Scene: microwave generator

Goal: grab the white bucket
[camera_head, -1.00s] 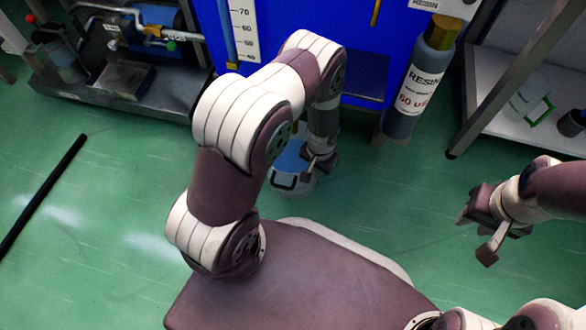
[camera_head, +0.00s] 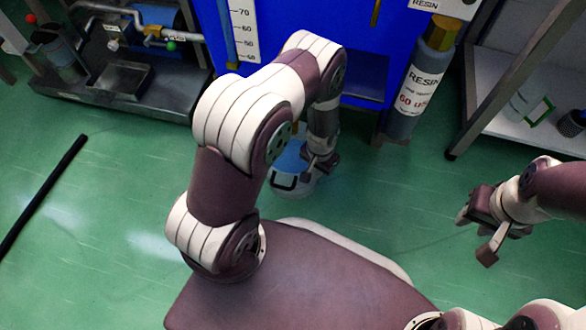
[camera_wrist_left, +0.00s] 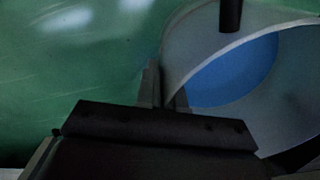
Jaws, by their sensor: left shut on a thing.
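The white bucket (camera_head: 300,190) stands on the green floor in front of the blue machine, with blue showing inside it. My left arm hides part of it in the head view. My left gripper (camera_head: 311,172) is at the bucket's rim. In the left wrist view, my left gripper (camera_wrist_left: 165,88) is shut on the wall of the bucket (camera_wrist_left: 205,45), with one finger on each side of the rim. My right gripper (camera_head: 474,236) is open and empty above the floor at the right, well apart from the bucket.
The blue machine (camera_head: 290,62) stands right behind the bucket. A grey resin cylinder (camera_head: 415,92) is fixed at its right. A metal shelf (camera_head: 500,105) holds a white container (camera_head: 528,103) at the right. A black bar (camera_head: 42,195) lies on the floor at the left.

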